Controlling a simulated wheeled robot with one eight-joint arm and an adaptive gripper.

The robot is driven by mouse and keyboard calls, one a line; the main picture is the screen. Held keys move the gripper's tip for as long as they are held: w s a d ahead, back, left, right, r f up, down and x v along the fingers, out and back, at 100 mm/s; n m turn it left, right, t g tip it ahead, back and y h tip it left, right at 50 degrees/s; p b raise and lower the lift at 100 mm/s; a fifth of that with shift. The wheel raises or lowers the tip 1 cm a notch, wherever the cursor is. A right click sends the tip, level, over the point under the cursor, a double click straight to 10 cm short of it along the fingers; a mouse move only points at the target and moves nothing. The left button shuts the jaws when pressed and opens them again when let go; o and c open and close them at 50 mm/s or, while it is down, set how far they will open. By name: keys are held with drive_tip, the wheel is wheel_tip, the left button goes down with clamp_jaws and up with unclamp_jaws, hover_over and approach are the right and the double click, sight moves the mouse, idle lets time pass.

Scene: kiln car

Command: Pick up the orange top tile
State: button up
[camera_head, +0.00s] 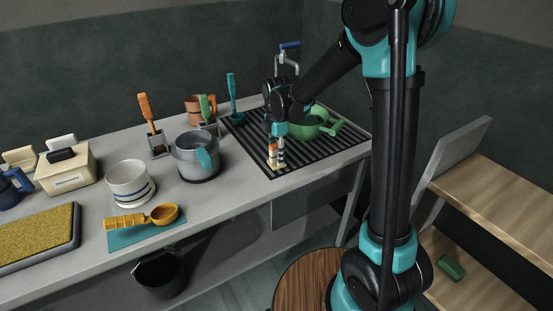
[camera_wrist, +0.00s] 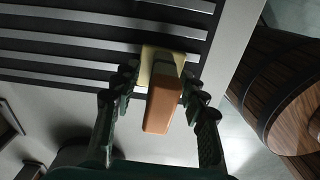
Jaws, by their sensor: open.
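The orange top tile (camera_wrist: 162,105) shows in the wrist view between the two fingers of my gripper (camera_wrist: 159,78). The fingers are open, one on each side of the tile; I cannot tell whether either touches it. Beyond it in that view is a pale yellow tile (camera_wrist: 150,60), with a dark piece partly showing beside the orange one. In the head view my gripper (camera_head: 277,158) points down at the front edge of the ribbed black rack, around the small orange tile (camera_head: 272,149). The pale tile (camera_head: 279,168) is low by the fingertips. Fingers hide part of the stack there.
The ribbed black rack (camera_head: 322,148) lies on the grey counter, with a green pan (camera_head: 306,129) behind my gripper. A grey pot (camera_head: 197,157) stands to the left. A white bowl (camera_head: 129,183) and a yellow scoop (camera_head: 163,214) are farther left. A round wooden top (camera_head: 304,281) is below.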

clamp_jaws()
idle(0.5)
